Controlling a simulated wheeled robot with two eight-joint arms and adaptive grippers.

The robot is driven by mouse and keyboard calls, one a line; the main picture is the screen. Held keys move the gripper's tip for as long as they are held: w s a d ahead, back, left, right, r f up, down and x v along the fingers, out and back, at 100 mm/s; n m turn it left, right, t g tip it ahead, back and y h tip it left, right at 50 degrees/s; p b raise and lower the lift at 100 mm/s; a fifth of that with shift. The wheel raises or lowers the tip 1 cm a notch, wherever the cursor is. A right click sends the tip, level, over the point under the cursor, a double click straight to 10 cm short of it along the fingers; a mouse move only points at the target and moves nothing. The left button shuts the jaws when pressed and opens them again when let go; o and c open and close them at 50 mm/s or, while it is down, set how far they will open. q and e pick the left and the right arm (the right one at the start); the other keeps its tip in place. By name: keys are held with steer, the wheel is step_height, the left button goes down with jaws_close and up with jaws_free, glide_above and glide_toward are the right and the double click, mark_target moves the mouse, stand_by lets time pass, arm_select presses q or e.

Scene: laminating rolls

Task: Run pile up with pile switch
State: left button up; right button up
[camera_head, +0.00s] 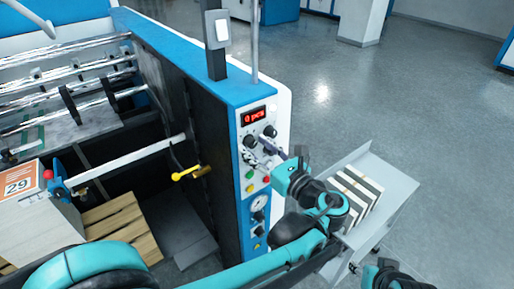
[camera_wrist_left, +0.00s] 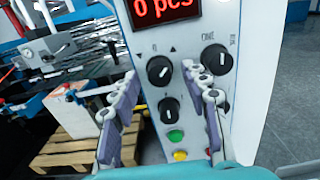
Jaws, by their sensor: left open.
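The machine's white control panel (camera_head: 258,190) faces me, with a red "0 pcs" display (camera_head: 254,116). In the left wrist view, an upper-left knob (camera_wrist_left: 158,70), an upper-right knob (camera_wrist_left: 216,61) and a lower black knob (camera_wrist_left: 169,109) show. I cannot read which is the pile switch. My left gripper (camera_head: 262,152) is open before the panel; in the wrist view its fingers (camera_wrist_left: 162,92) stand either side of the lower knob, with no contact visible. A pile (camera_head: 45,232) sits on a wooden pallet (camera_head: 120,227). Teal and black parts of my right arm show at bottom right; its jaws are unclear.
A green button (camera_wrist_left: 175,137) and a yellow button (camera_wrist_left: 180,155) sit below the lower knob. A yellow handle (camera_head: 190,173) is left of the panel. A grey tray (camera_head: 385,180) holding striped blocks (camera_head: 355,190) stands right of my left wrist. Open floor lies beyond.

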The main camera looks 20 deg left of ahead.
arm_select(q)
jaws_close()
steer(key=n, duration=0.4)
steer(key=shift+d+n, duration=0.1)
steer(key=shift+n, duration=2.3)
